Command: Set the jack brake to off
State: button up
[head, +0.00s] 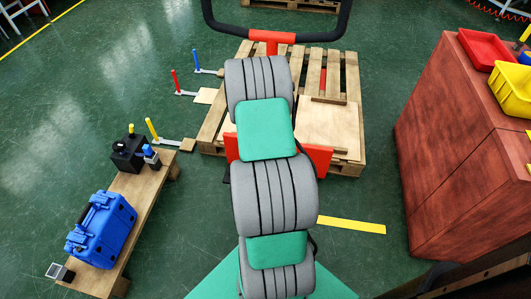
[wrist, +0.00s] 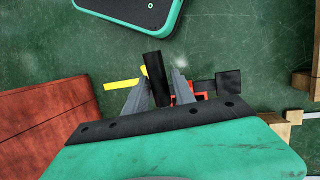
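The jack has a red body (head: 320,160) under my arm and a red crosspiece (head: 272,37) below a black loop handle (head: 342,22) in the head view. In the wrist view my gripper (wrist: 160,72) has its two grey fingers apart, so it looks open. A black cylindrical handle (wrist: 154,76) stands between them, with a thin gap on the right; contact on the left is unclear. Red jack parts (wrist: 192,97) and a black flat pedal (wrist: 229,86) show behind the fingers. My arm hides the gripper in the head view. The brake's setting cannot be read.
A wooden pallet (head: 352,85) lies under the jack. A red-brown cabinet (head: 455,150) with bins stands right. A wooden bench (head: 150,195) with a blue case (head: 101,230) stands left. A red lever (head: 176,80), a blue lever (head: 197,58) and a yellow lever (head: 152,129) stand left of the pallet.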

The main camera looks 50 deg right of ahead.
jog(key=shift+o, duration=1.1)
jog(key=p+v, duration=0.1)
jog(key=v, duration=0.6)
jog(key=shift+r, duration=0.4)
jog(key=shift+c, duration=0.4)
